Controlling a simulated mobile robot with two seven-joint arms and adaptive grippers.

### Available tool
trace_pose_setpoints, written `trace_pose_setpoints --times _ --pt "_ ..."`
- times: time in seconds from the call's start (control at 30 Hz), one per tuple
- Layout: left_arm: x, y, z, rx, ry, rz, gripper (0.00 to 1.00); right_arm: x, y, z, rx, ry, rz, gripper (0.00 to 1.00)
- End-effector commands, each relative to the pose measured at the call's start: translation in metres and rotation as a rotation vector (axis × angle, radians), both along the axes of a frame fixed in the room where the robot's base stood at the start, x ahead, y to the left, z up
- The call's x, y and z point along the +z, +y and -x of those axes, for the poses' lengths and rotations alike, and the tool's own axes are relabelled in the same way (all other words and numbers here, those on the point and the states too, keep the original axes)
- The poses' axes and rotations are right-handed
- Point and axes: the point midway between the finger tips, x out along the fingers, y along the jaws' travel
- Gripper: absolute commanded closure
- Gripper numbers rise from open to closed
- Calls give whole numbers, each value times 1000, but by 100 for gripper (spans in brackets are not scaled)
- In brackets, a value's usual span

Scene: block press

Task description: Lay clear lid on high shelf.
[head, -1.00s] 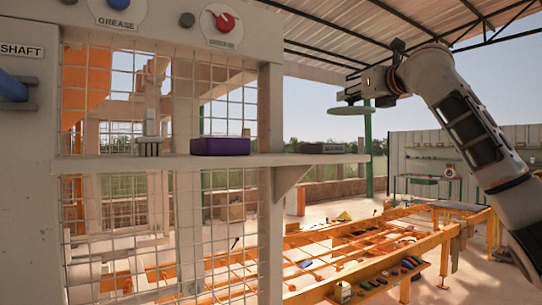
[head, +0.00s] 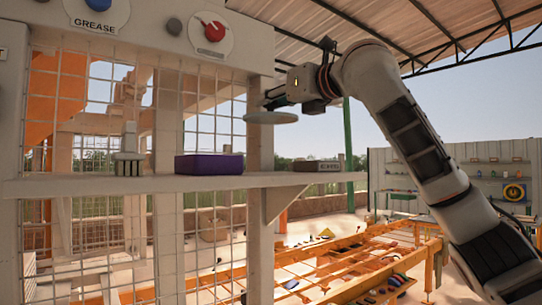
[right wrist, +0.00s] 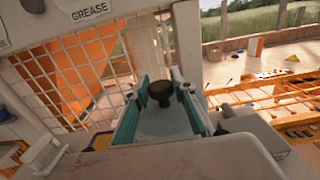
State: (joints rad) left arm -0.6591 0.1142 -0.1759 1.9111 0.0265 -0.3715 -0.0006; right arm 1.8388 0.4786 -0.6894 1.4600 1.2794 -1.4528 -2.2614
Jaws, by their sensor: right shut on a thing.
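The clear lid (head: 270,117) is a thin round pale disc, held roughly level above the high shelf (head: 120,186). My right gripper (head: 271,104) is shut on the lid's dark knob (right wrist: 160,92). In the right wrist view its teal fingers stand on both sides of the knob, and the see-through disc (right wrist: 165,125) lies beneath. In the head view the lid hangs in the gap between the purple box (head: 208,164) and the dark labelled block (head: 317,165), clearly above shelf height. My left gripper is in neither view.
A brush-like item (head: 129,163) stands on the shelf left of the purple box. A wire mesh (head: 215,125) and a white post (head: 260,150) stand behind the shelf. The orange frame table (head: 340,255) is lower right. The shelf between box and block looks bare.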

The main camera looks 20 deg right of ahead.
Motion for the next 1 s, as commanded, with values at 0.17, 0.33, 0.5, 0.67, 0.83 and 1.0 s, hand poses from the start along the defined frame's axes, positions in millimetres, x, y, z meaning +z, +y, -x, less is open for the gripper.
trace_pose_setpoints --times 0.17,0.33,0.5,0.67,0.83,1.0 --pt "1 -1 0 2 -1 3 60 -46 0 0 2 2 1 100" --pt "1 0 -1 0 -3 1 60 -73 0 0 2 1 -2 100" --pt "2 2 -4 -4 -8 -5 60 -84 0 0 1 -1 -1 100" --pt "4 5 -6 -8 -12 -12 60 -106 0 0 1 0 -1 100" --pt "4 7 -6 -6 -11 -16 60 -119 0 0 0 -1 -1 100" --pt "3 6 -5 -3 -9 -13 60 -119 0 1 0 -2 -2 100"
